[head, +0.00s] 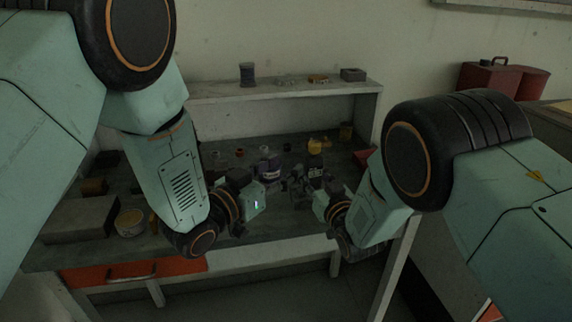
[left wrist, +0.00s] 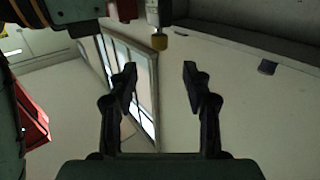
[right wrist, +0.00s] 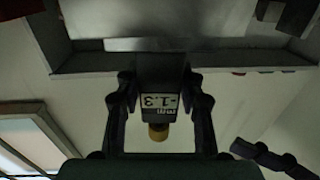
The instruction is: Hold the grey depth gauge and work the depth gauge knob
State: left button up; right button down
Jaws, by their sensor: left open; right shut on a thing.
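The grey depth gauge (right wrist: 160,72) is between the fingers of my right gripper (right wrist: 158,88), which is shut on its body. Its display reads -1.3 mm, upside down in the right wrist view. The yellow depth gauge knob (right wrist: 158,132) sticks out from the display end of the gauge. In the left wrist view the knob (left wrist: 159,42) is near the top, beyond the tips of my left gripper (left wrist: 158,75). The left gripper is open and empty, apart from the knob. In the head view both grippers are close together over the bench, small and dark.
The workbench (head: 230,254) carries several small objects, a grey box (head: 78,219) and a yellow-rimmed tub (head: 130,222) at left. A raised shelf (head: 275,94) with small items stands behind. A red case (head: 489,80) is at the back right. The floor in front is clear.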

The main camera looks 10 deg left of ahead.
aim_at(310, 147)
pick_arm(q)
jog(key=w+a, duration=0.2)
jog(key=a, duration=0.1)
jog(key=w+d+m+g+h, duration=0.1)
jog(key=w+d, duration=0.1)
jog(key=d, duration=0.1)
jog(key=w+d+m+g+h, duration=0.1)
jog(key=w+d+h, duration=0.1)
jog(key=w+d, duration=0.1)
jog(key=w+d+m+g+h, duration=0.1)
jog(key=w+d+g, duration=0.1)
jog(key=w+d, duration=0.1)
jog(key=shift+d+r+m, duration=0.1)
jog(key=shift+d+m, duration=0.3)
jog(key=shift+c, duration=0.4)
grip_shut()
